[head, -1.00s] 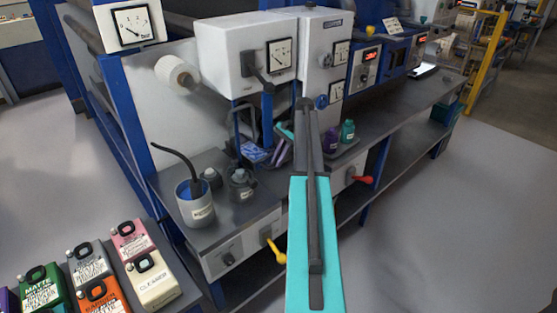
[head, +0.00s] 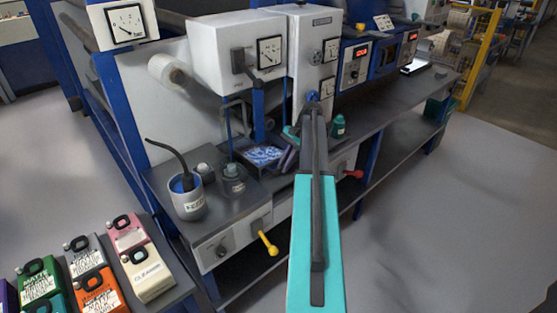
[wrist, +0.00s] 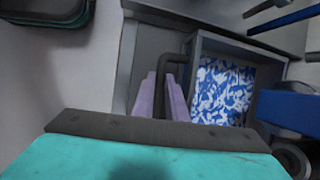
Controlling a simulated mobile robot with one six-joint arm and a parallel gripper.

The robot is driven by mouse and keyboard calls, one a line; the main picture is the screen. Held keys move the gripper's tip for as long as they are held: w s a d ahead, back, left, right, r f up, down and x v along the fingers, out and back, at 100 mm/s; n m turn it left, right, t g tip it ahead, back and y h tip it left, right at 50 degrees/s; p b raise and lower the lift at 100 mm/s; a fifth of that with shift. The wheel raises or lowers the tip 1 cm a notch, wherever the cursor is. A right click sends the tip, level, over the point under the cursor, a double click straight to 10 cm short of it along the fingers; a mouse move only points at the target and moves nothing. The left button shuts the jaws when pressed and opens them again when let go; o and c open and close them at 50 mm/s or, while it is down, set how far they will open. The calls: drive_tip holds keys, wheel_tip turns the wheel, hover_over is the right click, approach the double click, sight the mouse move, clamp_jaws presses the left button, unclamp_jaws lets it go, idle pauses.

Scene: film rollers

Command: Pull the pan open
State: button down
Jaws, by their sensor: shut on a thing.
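The pan is a grey rectangular tray with a blue-and-white patterned surface inside. In the head view the pan (head: 262,171) sits under the white machine housing, partly hidden by my gripper. In the wrist view the pan (wrist: 243,46) lies right of my fingers, its inside largely visible. A dark bar handle (wrist: 186,66) stands on its near side. My gripper (wrist: 172,80) has purple fingers shut on this handle. In the head view my gripper (head: 287,157) is at the pan's right side, below the housing.
A pot with a dark stick (head: 187,200) and a dark jar (head: 232,180) stand on the bench left of the pan. A teal bottle (head: 338,127) stands to the right. A yellow lever (head: 268,243) juts from the front. Several labelled containers sit lower left.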

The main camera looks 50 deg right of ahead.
drive_tip(key=s, duration=0.7)
drive_tip(key=shift+a, duration=0.2)
drive_tip(key=c, duration=1.8)
unclamp_jaws()
drive_tip(key=shift+o, duration=0.2)
drive_tip(key=shift+r, duration=0.1)
drive_tip(key=b+v, duration=0.2)
drive_tip(key=v, duration=1.1)
drive_tip(key=shift+d+r, duration=0.2)
drive_tip(key=shift+r, duration=0.1)
